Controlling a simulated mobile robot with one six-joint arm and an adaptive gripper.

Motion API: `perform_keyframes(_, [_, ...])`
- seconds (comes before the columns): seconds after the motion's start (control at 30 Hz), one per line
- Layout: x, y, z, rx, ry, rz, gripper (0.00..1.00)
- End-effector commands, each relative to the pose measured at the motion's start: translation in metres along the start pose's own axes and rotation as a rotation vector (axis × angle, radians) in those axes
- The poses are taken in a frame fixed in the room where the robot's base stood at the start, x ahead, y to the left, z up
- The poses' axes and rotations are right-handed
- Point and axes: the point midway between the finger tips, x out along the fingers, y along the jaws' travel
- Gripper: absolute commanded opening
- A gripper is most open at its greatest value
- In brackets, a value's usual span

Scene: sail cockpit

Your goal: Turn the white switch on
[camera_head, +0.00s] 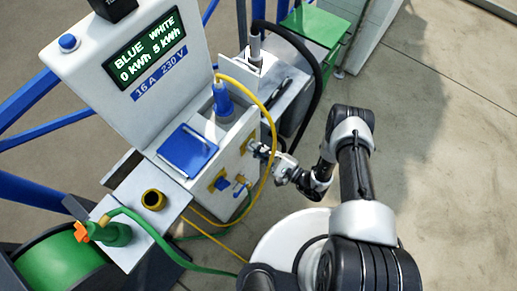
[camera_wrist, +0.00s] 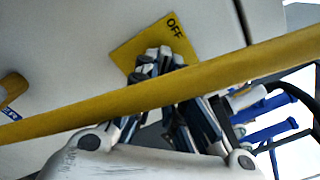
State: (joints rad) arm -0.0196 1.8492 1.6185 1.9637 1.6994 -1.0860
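The white switch is on the side face of the grey power pedestal (camera_head: 150,95). Its yellow plate (camera_wrist: 128,56), marked OFF, shows in the wrist view. The switch handle is mostly hidden by my fingers, so its angle cannot be made out. My gripper (camera_head: 262,150) is at this plate in the head view. In the wrist view my gripper (camera_wrist: 162,58) has its fingertips close together over the plate. Whether they press on the handle cannot be told. The pedestal display (camera_head: 146,48) reads BLUE 0 kWh and WHITE 5 kWh.
A yellow cable (camera_head: 268,135) loops past my gripper and crosses the wrist view (camera_wrist: 220,75) in front of my fingers. A blue plug (camera_head: 222,100) stands in the pedestal top beside a blue flap (camera_head: 187,150). A green hose (camera_head: 150,232) lies lower left. Open floor lies right.

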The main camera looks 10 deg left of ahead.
Motion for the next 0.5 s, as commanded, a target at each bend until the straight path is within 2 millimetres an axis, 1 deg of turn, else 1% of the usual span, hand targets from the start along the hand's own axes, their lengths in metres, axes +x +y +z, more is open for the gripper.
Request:
perform_keyframes(0.03, [-0.0001,0.0001,0.0,0.0,0.0,0.0,0.03])
perform_keyframes(0.1, [-0.0001,0.0001,0.0,0.0,0.0,0.0,0.0])
perform_keyframes(0.5, [-0.0001,0.0003,-0.0002,0.015,0.0,0.0,0.0])
